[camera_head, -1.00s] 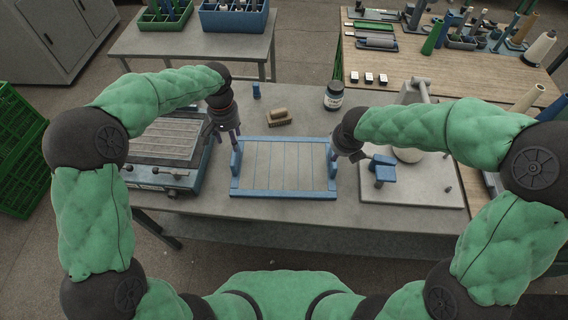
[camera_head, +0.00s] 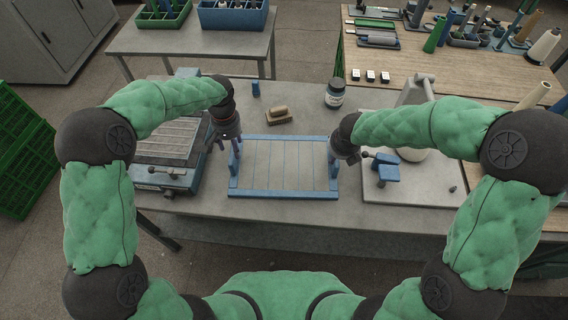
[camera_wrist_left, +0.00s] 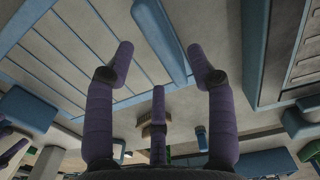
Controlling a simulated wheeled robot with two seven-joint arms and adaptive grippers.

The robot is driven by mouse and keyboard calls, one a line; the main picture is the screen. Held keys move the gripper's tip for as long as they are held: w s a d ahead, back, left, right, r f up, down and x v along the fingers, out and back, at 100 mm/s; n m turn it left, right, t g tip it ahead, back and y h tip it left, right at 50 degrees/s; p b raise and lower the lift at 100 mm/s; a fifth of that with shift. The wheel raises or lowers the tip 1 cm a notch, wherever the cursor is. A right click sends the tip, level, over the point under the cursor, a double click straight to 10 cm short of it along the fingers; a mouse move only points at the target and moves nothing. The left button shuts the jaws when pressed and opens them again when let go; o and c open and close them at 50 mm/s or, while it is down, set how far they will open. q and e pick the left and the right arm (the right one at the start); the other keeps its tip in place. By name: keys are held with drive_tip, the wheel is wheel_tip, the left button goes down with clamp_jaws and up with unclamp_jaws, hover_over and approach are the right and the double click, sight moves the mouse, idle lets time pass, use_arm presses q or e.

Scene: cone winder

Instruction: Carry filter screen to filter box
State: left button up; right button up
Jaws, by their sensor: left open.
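The filter screen (camera_head: 283,194) is a blue frame with thin cross wires, lying flat on the grey table. My left gripper (camera_head: 234,154) is at its left side, fingers pointing down. In the left wrist view the left gripper (camera_wrist_left: 160,75) is open, with the screen's blue upright side piece (camera_wrist_left: 160,35) showing between and beyond its fingers. My right gripper (camera_head: 340,155) is at the screen's right side; its fingers are too small to judge. A blue-edged box with a slatted top (camera_head: 163,178), apparently the filter box, stands left of the screen.
A brush (camera_head: 279,117), a small blue block (camera_head: 256,89) and a dark jar (camera_head: 334,94) stand behind the screen. A pale plate with a blue clamp piece (camera_head: 387,172) lies to the right. A wooden bench (camera_head: 440,75) with tools is behind right.

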use_arm(q)
wheel_tip(320, 180, down, 7)
drive_tip(key=shift+f, duration=0.1)
use_arm(e)
drive_tip(key=x, duration=0.7)
drive_tip(key=shift+f, duration=0.15)
use_arm(q)
drive_tip(key=shift+c, duration=0.3)
use_arm(e)
drive_tip(key=shift+c, duration=0.3)
use_arm(q)
clamp_jaws()
use_arm(e)
clamp_jaws()
